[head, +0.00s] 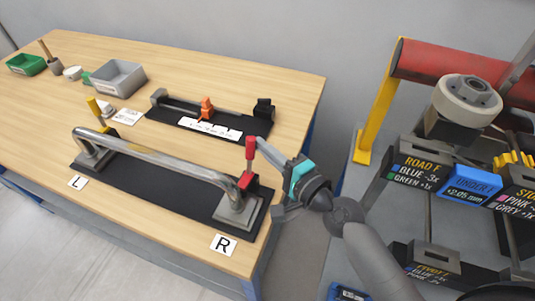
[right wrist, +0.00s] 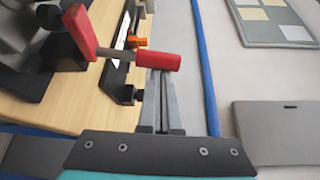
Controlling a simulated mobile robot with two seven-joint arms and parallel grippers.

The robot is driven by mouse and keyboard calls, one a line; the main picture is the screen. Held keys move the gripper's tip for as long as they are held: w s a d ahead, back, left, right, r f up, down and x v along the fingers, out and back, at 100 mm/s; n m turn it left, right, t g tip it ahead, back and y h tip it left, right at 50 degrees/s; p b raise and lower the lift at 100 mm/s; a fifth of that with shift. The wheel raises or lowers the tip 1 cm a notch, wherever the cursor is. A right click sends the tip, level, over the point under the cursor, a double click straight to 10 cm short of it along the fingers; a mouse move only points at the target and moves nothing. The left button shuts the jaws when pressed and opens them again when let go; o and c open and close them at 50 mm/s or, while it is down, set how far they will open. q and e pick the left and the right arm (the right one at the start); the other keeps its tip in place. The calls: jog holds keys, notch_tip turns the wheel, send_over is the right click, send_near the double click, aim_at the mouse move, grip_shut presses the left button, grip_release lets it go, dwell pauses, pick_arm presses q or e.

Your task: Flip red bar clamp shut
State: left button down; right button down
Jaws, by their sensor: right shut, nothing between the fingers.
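The red bar clamp (head: 249,160) stands at the R end of the metal bar (head: 150,157), its red handle pointing up in the head view. In the right wrist view the red handle (right wrist: 150,60) lies just past my fingertips, with a red clamp arm (right wrist: 80,30) to its left. My right gripper (head: 265,146) is shut and empty, its fingertips right beside the handle's right side. In the right wrist view the shut fingers (right wrist: 160,82) seem to meet the handle; I cannot tell whether they touch. My left gripper is not in view.
A yellow clamp (head: 95,107) stands at the L end. Behind the bar is a black gauge rail (head: 180,116) with an orange slider (head: 206,108). A grey bin (head: 118,77) and green bin (head: 26,64) stand far left. A rack with a red tube (head: 440,65) stands at right.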

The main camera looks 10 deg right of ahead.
jog(key=shift+s+a+r+n+t+b, duration=0.1)
jog(key=shift+s+a+n+t+b, duration=0.3)
jog(key=shift+n+b, duration=0.4)
jog(key=shift+s, duration=0.15)
